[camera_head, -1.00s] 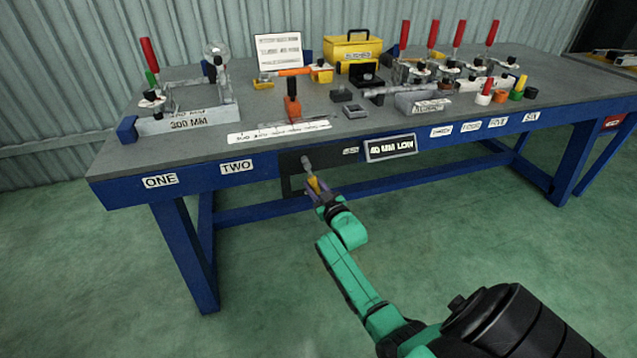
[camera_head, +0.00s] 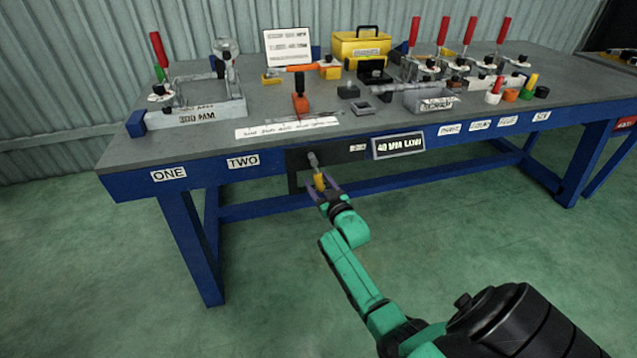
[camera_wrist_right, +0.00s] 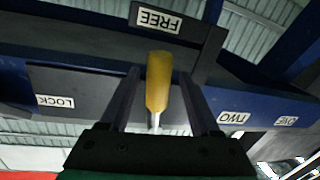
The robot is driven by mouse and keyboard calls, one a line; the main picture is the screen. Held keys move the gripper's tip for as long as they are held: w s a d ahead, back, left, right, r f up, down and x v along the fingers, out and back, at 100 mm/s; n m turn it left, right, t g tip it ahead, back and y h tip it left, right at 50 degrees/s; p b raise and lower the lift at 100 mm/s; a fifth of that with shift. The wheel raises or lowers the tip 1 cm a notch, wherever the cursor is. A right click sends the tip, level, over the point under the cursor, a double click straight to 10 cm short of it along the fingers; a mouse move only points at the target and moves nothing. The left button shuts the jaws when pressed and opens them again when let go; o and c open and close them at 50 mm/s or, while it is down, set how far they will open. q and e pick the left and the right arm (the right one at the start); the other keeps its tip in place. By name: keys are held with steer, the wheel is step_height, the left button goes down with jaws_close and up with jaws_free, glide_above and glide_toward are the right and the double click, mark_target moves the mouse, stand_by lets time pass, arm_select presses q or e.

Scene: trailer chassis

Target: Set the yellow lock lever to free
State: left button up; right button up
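The yellow lock lever (camera_head: 319,180) sticks out from a dark plate on the front of the blue bench, with a grey knob or pivot at its upper end. In the right wrist view the yellow handle (camera_wrist_right: 159,82) stands between the two fingers of my right gripper (camera_wrist_right: 160,90), with a gap on each side. My right gripper (camera_head: 329,191) is open around the lever. The FREE label (camera_wrist_right: 157,19) is at the top of the wrist view and the LOCK label (camera_wrist_right: 55,101) at the left, both upside down. My left gripper is not seen.
The blue bench (camera_head: 225,183) carries red-handled clamps (camera_head: 160,55), a yellow box (camera_head: 360,48) and an orange-handled tool (camera_head: 300,100) on its grey top. The "40 MM LOW" sign (camera_head: 398,145) is on the front edge right of the lever. Green floor in front is open.

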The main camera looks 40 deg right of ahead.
steer(key=shift+s, duration=0.15)
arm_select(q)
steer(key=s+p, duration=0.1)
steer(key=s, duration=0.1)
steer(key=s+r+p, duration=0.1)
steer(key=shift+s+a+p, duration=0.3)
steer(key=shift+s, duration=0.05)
arm_select(e)
steer(key=s+a, duration=0.2)
steer(key=s, duration=1.2)
steer(key=shift+a+r, duration=0.2)
steer(key=shift+a, duration=0.1)
steer(key=shift+f, duration=0.1)
